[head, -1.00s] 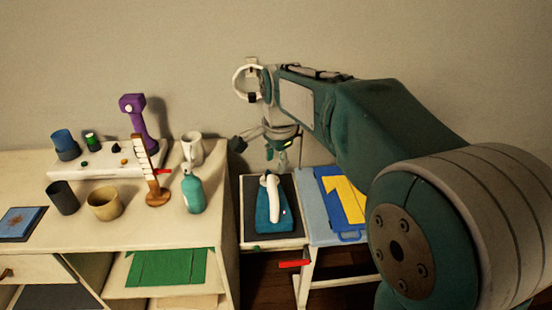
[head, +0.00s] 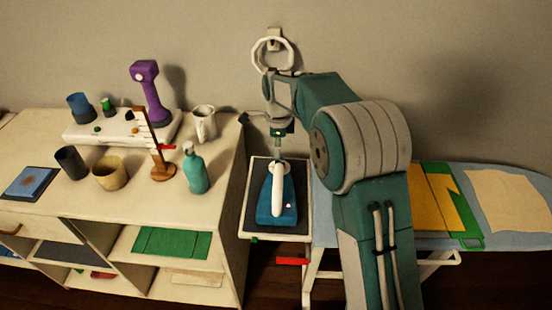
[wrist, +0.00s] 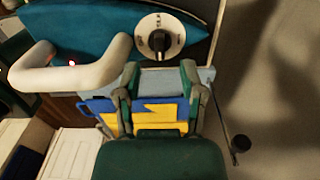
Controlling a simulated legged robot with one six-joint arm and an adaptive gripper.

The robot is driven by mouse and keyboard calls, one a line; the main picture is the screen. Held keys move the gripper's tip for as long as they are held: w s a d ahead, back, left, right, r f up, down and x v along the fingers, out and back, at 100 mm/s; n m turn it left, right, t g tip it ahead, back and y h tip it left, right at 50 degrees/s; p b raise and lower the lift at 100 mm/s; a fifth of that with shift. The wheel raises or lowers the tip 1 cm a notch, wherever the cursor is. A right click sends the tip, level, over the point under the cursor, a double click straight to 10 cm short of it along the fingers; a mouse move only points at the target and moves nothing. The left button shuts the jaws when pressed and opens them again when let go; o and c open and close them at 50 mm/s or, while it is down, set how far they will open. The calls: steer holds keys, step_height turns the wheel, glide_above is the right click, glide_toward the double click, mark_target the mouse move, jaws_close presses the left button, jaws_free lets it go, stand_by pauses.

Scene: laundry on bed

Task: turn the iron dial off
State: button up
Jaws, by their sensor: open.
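The iron (head: 265,214) has a blue body and a white handle (head: 277,190), and lies on a dark pad at the end of the ironing board. A small red light glows on it in both views. In the wrist view the dial (wrist: 160,37) is a white disc with markings and a black knob, close in front of my fingertips. Its pointer looks roughly vertical, but the markings are too small to read. My gripper (wrist: 158,74) is open and empty, its two fingers apart below the dial. In the head view my gripper (head: 281,148) hangs over the iron's far end.
The ironing board (head: 515,238) carries yellow and green pieces and a pale cloth (head: 507,200). The dresser (head: 120,225) on the left holds a teal bottle (head: 195,172), cups and a purple object (head: 150,95).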

steer(key=f, duration=0.2)
steer(key=d+f, duration=0.1)
steer(key=f, duration=0.1)
steer(key=shift+f, duration=0.3)
steer(key=shift+a+f, duration=0.25)
steer(key=shift+a, duration=0.15)
steer(key=shift+d, duration=0.1)
steer(key=c, duration=0.6)
steer(key=shift+d, duration=0.15)
jaws_close()
